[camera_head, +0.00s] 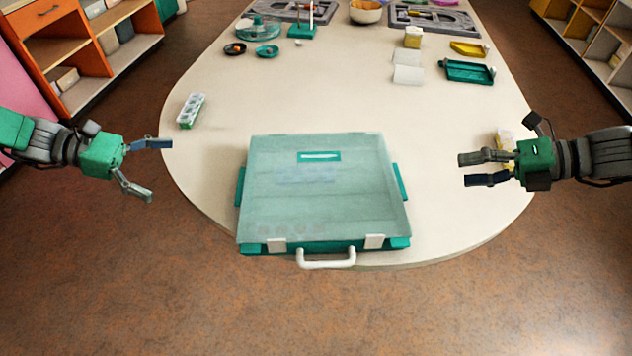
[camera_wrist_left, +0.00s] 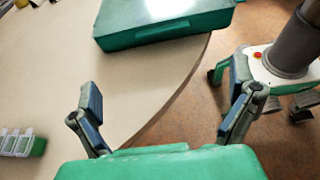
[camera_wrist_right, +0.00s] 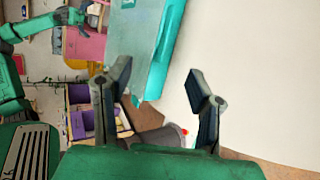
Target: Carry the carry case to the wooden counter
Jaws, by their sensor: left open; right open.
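The carry case (camera_head: 320,195) is a flat teal box with a clear lid, white latches and a white front handle. I cannot identify a wooden counter for certain.
The pale table (camera_head: 330,95) is clear around the case. A small green-and-white box (camera_head: 191,110) stands left. Teal (camera_head: 468,72) and yellow (camera_head: 468,48) trays, dishes and a bowl (camera_head: 366,11) are farther back. An orange shelf unit (camera_head: 85,50) stands back left, another shelf (camera_head: 590,35) back right.

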